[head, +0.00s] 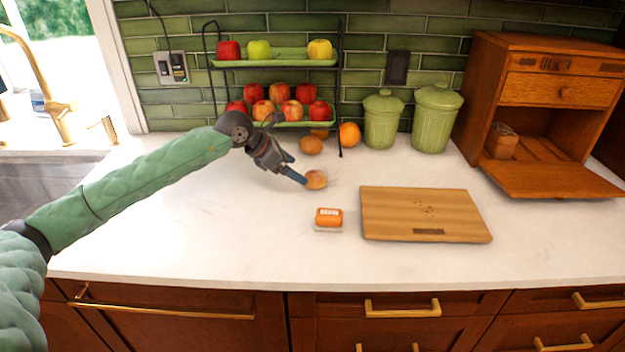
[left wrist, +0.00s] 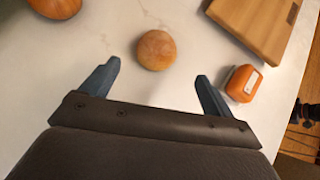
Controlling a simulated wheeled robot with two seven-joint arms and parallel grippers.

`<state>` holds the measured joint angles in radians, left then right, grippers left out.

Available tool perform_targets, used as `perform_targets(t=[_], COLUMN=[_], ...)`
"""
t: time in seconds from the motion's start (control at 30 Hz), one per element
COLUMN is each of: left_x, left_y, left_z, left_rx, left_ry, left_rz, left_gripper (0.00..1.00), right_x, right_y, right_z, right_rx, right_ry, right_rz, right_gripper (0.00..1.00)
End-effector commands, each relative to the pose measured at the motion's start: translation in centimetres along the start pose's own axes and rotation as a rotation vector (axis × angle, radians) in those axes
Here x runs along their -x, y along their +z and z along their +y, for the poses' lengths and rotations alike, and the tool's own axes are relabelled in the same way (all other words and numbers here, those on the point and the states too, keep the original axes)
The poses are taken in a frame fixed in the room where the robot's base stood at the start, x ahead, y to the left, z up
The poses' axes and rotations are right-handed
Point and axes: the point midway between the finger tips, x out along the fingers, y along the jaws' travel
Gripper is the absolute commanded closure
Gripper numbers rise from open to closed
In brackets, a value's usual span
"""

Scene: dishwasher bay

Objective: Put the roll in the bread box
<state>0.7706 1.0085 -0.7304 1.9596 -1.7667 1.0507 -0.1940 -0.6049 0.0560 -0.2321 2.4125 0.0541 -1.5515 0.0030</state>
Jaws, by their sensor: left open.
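The roll (head: 316,180) is small, round and golden brown, and lies on the white counter left of the cutting board. It also shows in the left wrist view (left wrist: 156,50), just ahead of and between my finger tips. My left gripper (head: 298,177) is open and empty, its fingers close to the roll. Its two blue-grey fingers show in the left wrist view (left wrist: 157,80). The wooden bread box (head: 545,90) stands at the back right with its front flap (head: 550,180) lowered and a brown loaf-like item (head: 501,141) inside. My right gripper is not in view.
A wooden cutting board (head: 425,214) and a small orange package (head: 328,217) lie near the roll. Two green canisters (head: 383,120) and a two-tier fruit rack (head: 275,62) stand at the back. An orange (head: 349,134) and a brown round item (head: 311,145) sit by the rack.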

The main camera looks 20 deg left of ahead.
Motion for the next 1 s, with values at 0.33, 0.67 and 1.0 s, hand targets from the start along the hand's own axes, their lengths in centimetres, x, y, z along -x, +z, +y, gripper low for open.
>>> perform_targets(t=[0.33,0.67,1.0], left_x=[-2.6,-5.5,-7.8], left_y=[0.2,0.7,0.4], left_z=[0.0,0.5,0.6], left_rx=[0.015,0.014,0.013], left_ry=[-0.003,-0.004,-0.002], left_rz=[-0.003,-0.003,-0.002], left_gripper=[0.12,0.12,0.12], right_x=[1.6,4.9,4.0], right_y=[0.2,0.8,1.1], right_z=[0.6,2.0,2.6], right_rx=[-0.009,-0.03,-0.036], right_ry=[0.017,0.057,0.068], right_rz=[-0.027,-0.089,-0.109], right_gripper=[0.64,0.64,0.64])
